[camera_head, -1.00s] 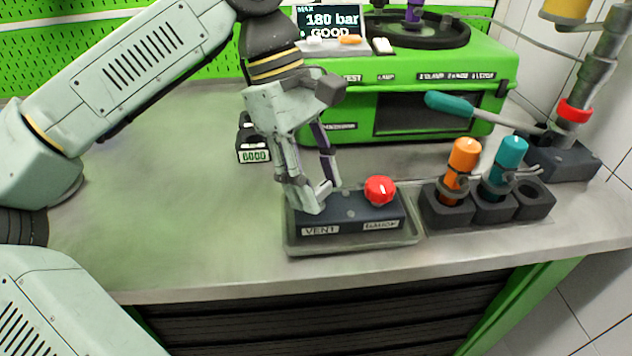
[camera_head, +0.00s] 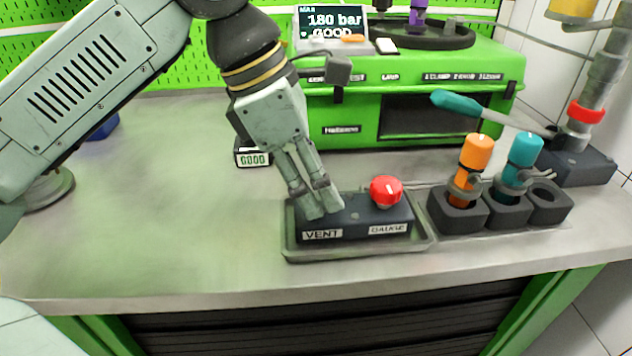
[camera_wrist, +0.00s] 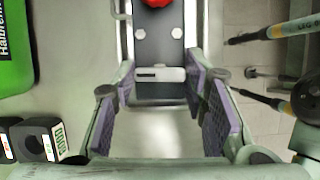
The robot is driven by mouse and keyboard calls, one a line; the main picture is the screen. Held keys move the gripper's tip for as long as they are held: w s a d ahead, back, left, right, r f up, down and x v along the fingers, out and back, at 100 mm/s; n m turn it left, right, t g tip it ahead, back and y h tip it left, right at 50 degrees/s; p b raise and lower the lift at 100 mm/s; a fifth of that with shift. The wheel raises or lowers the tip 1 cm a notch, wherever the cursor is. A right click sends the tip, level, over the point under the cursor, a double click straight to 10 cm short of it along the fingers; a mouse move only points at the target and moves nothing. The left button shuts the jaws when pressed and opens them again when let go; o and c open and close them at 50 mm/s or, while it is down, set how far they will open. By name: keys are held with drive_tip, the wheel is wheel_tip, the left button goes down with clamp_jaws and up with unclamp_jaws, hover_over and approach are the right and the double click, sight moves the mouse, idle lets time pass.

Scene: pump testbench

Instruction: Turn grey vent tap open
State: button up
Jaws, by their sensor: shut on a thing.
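My gripper (camera_head: 320,204) points down at the left end of a dark block (camera_head: 368,216), above its VENT label (camera_head: 322,234). In the wrist view, my gripper (camera_wrist: 160,88) has its two purple-padded fingers at either end of the grey vent tap's handle (camera_wrist: 160,74), shut on it. The handle lies crosswise to the block in that view. In the head view my fingers hide the tap. A red knob (camera_head: 386,191) stands at the GAUGE end of the block, and its edge also shows in the wrist view (camera_wrist: 157,3).
The block sits in a shallow grey tray (camera_head: 360,251) near the bench's front edge. To the right, a dark holder (camera_head: 456,213) carries orange and teal tools.

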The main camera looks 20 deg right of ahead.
drive_tip(key=shift+n, duration=0.3)
drive_tip(key=o, duration=1.2)
drive_tip(key=shift+c, duration=0.2)
drive_tip(key=v, duration=1.2)
drive_tip(key=shift+s, duration=0.1)
